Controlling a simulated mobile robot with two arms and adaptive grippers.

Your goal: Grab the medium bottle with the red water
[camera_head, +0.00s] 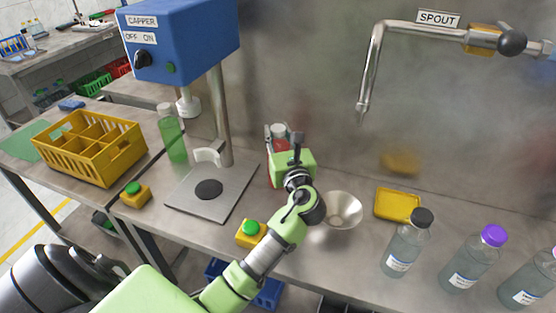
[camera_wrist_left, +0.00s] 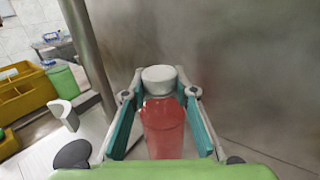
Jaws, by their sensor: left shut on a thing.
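The bottle with red water (camera_wrist_left: 163,128) has a white cap and stands between the fingers of my left gripper (camera_wrist_left: 162,95) in the left wrist view. The gripper is shut on it, one finger on each side. In the head view the red bottle (camera_head: 281,144) is mostly hidden behind my left gripper (camera_head: 279,135); only its cap and upper part show. It is beside the capper's metal base plate, near the back wall. I cannot tell whether it touches the table. My right gripper is not in view.
The blue capper (camera_head: 182,40) stands left of the gripper, with a green bottle (camera_head: 172,135) behind its plate. A yellow crate (camera_head: 90,148) is far left. A metal funnel bowl (camera_head: 342,210), a yellow tray (camera_head: 398,205) and clear bottles (camera_head: 405,245) are to the right, below the spout (camera_head: 370,70).

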